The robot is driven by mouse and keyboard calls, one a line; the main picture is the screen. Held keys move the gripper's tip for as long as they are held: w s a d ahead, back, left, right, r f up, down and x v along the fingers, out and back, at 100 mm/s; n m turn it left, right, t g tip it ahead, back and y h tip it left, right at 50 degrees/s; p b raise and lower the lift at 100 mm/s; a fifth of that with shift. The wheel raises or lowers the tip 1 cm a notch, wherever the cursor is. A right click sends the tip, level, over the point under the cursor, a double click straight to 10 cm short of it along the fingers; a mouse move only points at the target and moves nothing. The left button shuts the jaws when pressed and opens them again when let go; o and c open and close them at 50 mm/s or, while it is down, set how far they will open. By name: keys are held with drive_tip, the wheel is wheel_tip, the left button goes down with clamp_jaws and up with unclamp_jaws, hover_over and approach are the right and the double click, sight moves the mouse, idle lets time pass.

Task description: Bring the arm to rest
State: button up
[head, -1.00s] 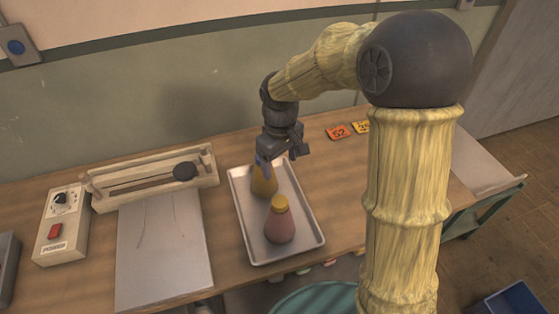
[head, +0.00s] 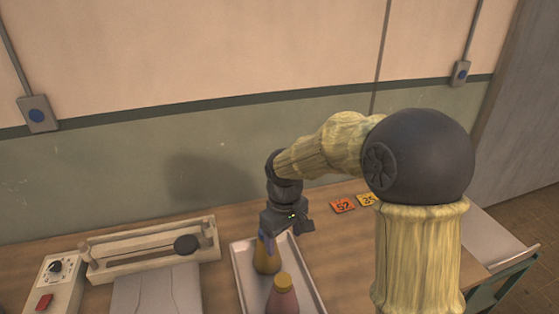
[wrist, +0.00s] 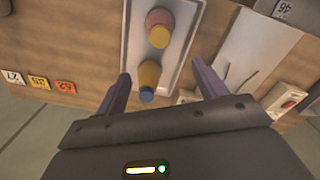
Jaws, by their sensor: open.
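My gripper (head: 280,236) hangs over the far end of the metal tray, just above a yellow bottle (head: 266,258). In the wrist view its two purple fingers stand wide apart, with the gap between them empty (wrist: 162,88). The yellow bottle, with a blue cap (wrist: 146,95), shows beyond the fingertips; the fingers do not appear to touch it. My arm is bent, reaching out to the left from its dark round joint.
The tray (head: 240,268) also holds a reddish bottle with a yellow cap (head: 282,297). A wooden frame with a dark knob (head: 186,245) and a control box (head: 54,280) stand to the left. Numbered tags (head: 342,206) lie right of the gripper.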

drive_tip(key=s+d+f+m+t+b, duration=0.2)
drive_tip(key=s+d+f+m, duration=0.2)
drive_tip(key=s+d+m, duration=0.4)
drive_tip(key=s+d, duration=0.4)
drive_tip(key=d, duration=0.1)
drive_tip(key=shift+s+d+f+m+t, duration=0.15)
drive_tip(key=shift+s+d+m+t, duration=0.05)
drive_tip(key=shift+s+m+t, duration=0.1)
drive_tip(key=shift+w, duration=0.2)
